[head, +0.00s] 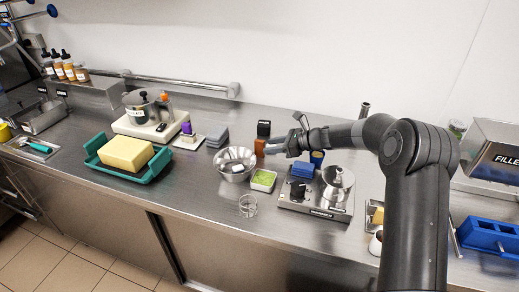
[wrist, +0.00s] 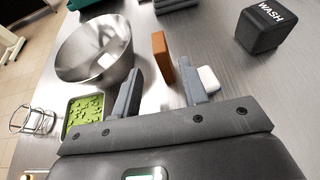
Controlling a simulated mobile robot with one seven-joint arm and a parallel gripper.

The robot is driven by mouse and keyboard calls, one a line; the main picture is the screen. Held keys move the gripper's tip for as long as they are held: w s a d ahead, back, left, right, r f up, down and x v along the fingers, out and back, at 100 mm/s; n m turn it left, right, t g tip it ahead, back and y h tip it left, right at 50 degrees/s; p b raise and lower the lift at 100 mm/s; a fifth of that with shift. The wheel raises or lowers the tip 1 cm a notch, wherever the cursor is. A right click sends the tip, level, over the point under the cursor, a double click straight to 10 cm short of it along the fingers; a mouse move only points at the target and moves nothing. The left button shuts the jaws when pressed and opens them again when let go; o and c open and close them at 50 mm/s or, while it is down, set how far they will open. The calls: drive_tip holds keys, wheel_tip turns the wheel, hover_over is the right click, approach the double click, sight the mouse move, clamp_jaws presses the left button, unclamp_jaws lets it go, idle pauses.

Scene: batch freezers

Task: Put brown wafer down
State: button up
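The brown wafer (wrist: 161,58) is a thin orange-brown block standing on edge on the steel counter, just beyond and between my fingertips in the wrist view. In the head view the brown wafer (head: 259,147) shows beside the metal bowl. My gripper (wrist: 160,75) is open, with a finger on each side and a visible gap between each finger and the wafer. In the head view my gripper (head: 274,147) reaches in from the right, low over the counter at the wafer. The wafer's base is partly hard to make out.
A metal bowl (head: 233,173) stands left of the wafer. A small tray with green contents (head: 263,180) and a wire stand (head: 248,206) are in front. A black WASH block (wrist: 266,26) stands behind. A steel unit with blue blocks (head: 302,171) is close to the right.

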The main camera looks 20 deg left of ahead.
sight(260, 156)
drive_tip(key=x, duration=0.5)
drive_tip(key=shift+w+a, duration=0.25)
drive_tip(key=shift+a, duration=0.1)
drive_tip(key=shift+c, duration=0.4)
clamp_jaws()
